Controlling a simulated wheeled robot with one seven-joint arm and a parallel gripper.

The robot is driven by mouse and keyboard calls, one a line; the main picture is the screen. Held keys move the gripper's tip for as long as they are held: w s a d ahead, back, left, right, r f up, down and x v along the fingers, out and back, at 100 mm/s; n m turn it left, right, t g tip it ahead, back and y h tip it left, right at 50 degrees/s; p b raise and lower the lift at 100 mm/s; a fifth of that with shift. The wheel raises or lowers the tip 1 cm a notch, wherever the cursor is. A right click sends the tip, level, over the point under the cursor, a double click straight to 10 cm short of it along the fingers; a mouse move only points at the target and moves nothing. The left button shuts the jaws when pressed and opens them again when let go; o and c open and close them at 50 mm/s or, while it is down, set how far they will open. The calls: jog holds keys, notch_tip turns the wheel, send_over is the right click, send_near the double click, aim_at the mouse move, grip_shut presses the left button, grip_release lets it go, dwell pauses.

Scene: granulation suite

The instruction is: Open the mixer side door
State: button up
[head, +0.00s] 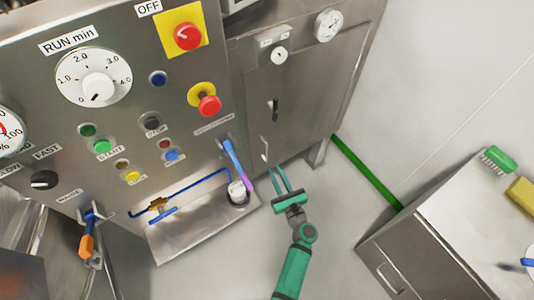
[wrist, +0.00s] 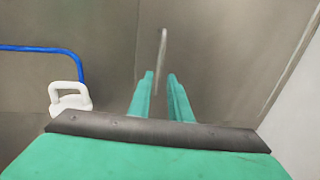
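The mixer side door (head: 298,108) is a flat grey metal panel right of the control panel, and it looks closed. A slim pale upright handle (head: 265,149) is on its lower left part, with a dark latch (head: 274,108) above it. My teal gripper (head: 279,174) is just below and right of the handle in the head view, fingers pointing at the door. In the wrist view my gripper (wrist: 160,76) is open, and the handle (wrist: 163,48) lines up with the gap between the fingers. I cannot tell whether it touches them.
The control panel (head: 130,130) has dials and buttons. Below it, a steel ledge (head: 200,232) carries a blue pipe (head: 205,182) and a white cup-like part (head: 238,192). A steel cabinet (head: 430,245) with a brush (head: 496,159) stands at right. Floor between is clear.

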aim_at(267, 155)
jog(key=x, duration=1)
jog(key=shift+a+f, duration=0.1)
grip_shut()
